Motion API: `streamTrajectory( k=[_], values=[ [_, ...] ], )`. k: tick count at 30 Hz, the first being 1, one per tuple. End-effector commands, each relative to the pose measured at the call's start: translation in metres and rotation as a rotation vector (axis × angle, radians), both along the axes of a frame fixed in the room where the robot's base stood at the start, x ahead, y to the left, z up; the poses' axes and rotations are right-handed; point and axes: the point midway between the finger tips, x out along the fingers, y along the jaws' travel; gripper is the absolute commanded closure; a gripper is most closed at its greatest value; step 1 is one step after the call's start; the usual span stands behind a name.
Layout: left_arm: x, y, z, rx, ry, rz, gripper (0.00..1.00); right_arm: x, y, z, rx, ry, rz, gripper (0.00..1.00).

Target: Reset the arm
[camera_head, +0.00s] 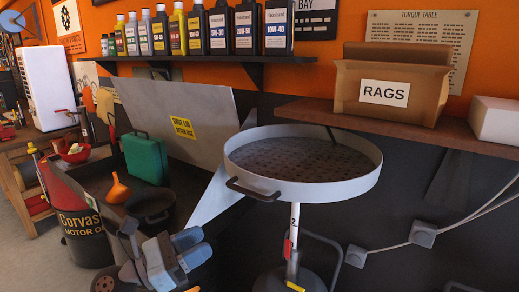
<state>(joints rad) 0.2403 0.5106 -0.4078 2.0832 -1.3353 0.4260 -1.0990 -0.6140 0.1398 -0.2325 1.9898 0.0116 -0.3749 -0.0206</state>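My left arm comes up from the bottom edge, with grey and blue-grey links. My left gripper (130,236) is at its far end, in front of a dark round pan and the open parts washer bin. Its fingers are small, dark and seen at an angle, so whether they are open or shut is unclear. I see nothing clearly held in it. My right gripper is not in view.
A round grey drain tray (240,165) on a post stands right of my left arm. A green case (146,158), an orange funnel (118,190) and an oil drum (80,225) are close by on the left. A shelf (440,130) bears a rags box (400,85).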

Motion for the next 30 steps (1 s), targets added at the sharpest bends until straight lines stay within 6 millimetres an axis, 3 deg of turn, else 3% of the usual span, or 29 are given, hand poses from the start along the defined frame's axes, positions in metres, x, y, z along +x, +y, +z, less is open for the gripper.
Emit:
streamTrajectory(
  k=[1,5,10,15,18,20,21,25,30],
  values=[
    [-0.004,0.004,-0.018,-0.174,0.192,-0.002,0.61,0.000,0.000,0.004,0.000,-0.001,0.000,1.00],
    [-0.012,0.022,-0.071,-0.640,0.673,0.011,0.61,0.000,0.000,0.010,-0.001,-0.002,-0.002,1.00],
    [-0.042,0.050,-0.171,-1.284,1.266,0.090,0.61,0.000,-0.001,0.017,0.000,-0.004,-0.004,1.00],
    [-0.107,0.065,-0.277,-1.932,1.720,0.234,0.61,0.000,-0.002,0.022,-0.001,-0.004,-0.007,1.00],
    [-0.148,0.066,-0.320,-2.237,1.869,0.321,0.61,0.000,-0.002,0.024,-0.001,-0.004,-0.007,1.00],
    [-0.169,0.065,-0.339,-2.381,1.924,0.365,0.61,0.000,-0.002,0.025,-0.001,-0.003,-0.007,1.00],
    [-0.180,0.064,-0.348,2.425,-1.926,-0.385,0.61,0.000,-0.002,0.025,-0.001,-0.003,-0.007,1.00],
    [-0.202,0.061,-0.365,2.341,-1.787,-0.394,0.61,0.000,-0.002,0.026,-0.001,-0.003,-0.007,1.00],
    [-0.206,0.061,-0.368,2.323,-1.758,-0.395,0.61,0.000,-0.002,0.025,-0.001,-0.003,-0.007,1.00]
  ],
)
